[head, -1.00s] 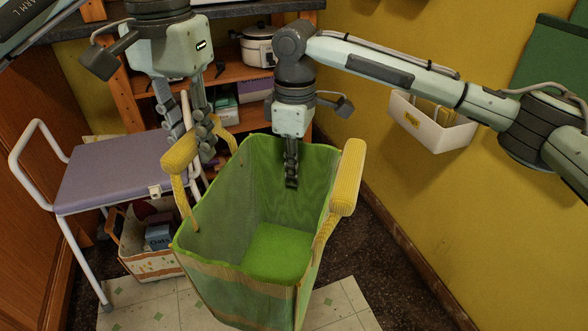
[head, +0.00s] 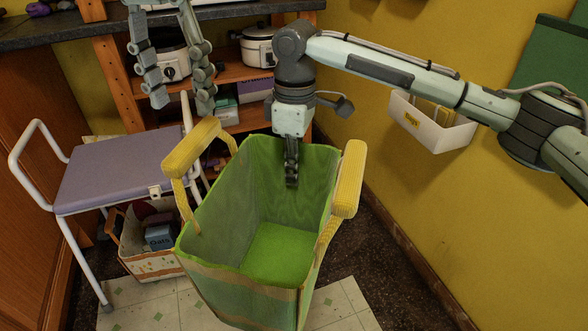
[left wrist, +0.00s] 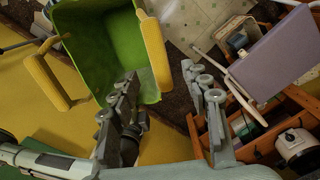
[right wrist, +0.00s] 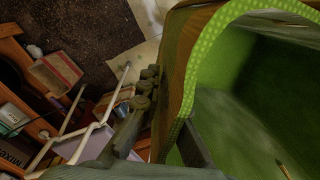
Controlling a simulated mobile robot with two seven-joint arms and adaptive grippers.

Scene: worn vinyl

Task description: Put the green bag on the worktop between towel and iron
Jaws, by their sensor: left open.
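The green bag (head: 280,252) has yellow padded handles and hangs open-topped in the middle of the head view. My right gripper (head: 291,178) is shut on its far rim, one finger inside and one outside; the right wrist view shows the bag's dotted green rim (right wrist: 205,55) between the fingers. My left gripper (head: 180,104) is open and empty, above and apart from the left yellow handle (head: 192,147). The left wrist view shows the bag (left wrist: 105,40) beyond its spread fingers (left wrist: 168,85). Part of the dark worktop (head: 70,27) shows at upper left. I see no towel or iron.
A white-framed chair with a purple seat (head: 120,172) stands left of the bag, a filled box (head: 150,262) beneath it. Orange shelves (head: 232,72) with pots stand behind. A white wall bin (head: 432,128) hangs on the yellow wall at right.

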